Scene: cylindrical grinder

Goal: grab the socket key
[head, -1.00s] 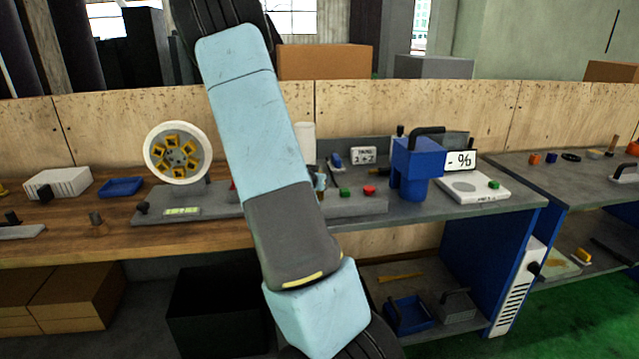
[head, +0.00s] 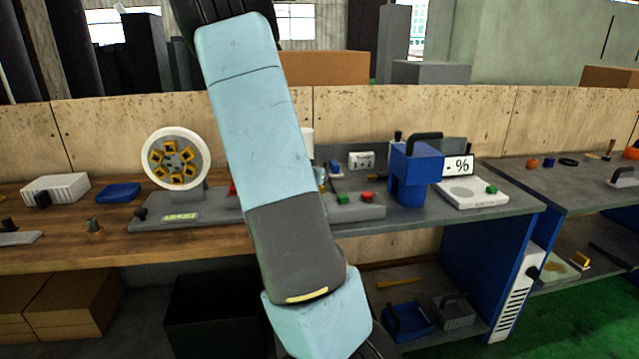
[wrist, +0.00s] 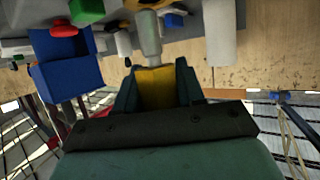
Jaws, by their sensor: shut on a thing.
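My gripper (wrist: 155,90) is in the wrist view, its two dark fingers shut on a yellow piece. A pale grey shaft runs on from this yellow piece, away from the gripper. I take the yellow piece with its shaft to be the socket key (wrist: 155,86). The far end of the shaft meets a yellow and grey part at the top edge, and I cannot tell whether it touches it. In the head view my own arm covers the gripper and the key.
A blue block-shaped unit (head: 413,175) with a black handle stands on the bench, beside a white pad (head: 472,194). Left of my arm is a white wheel (head: 176,158) with yellow inserts. A white cylinder (wrist: 220,35) stands close to my gripper. A wooden panel (head: 420,110) backs the bench.

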